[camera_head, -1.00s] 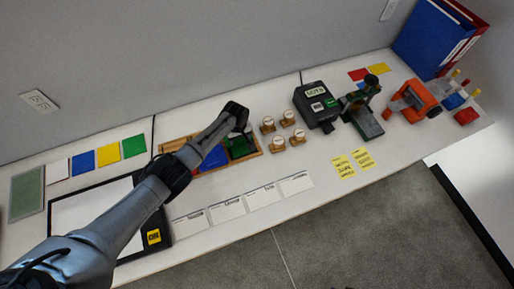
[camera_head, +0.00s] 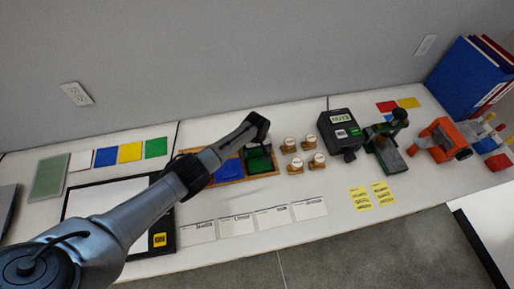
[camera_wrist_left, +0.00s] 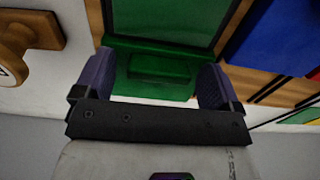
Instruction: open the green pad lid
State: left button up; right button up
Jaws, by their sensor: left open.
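The green pad (camera_head: 259,160) sits at the right end of a wooden tray (camera_head: 229,181), beside the blue pad (camera_head: 230,169). In the left wrist view the green pad (camera_wrist_left: 150,88) shows a green-framed, duller panel at the top and a raised green bar below it. I cannot tell how far its lid is raised. My left gripper (camera_head: 258,122) is at the far, wall side of the green pad. In the left wrist view its two purple fingers (camera_wrist_left: 157,62) are apart, on either side of the bar, with nothing held. Contact cannot be told. My right gripper is out of view.
Wooden stamps (camera_head: 292,146) stand right of the tray, with a black device (camera_head: 340,135) and a green press (camera_head: 386,155) beyond. White name cards (camera_head: 236,225) lie in front. A black-framed board (camera_head: 166,241) lies under my left arm. The wall is close behind.

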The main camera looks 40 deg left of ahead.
pick_arm(q)
notch_tip(320, 180, up, 14)
jog(key=p, duration=0.3)
jog(key=shift+p, duration=0.35)
jog(key=shift+f, duration=0.1)
dwell(0.4)
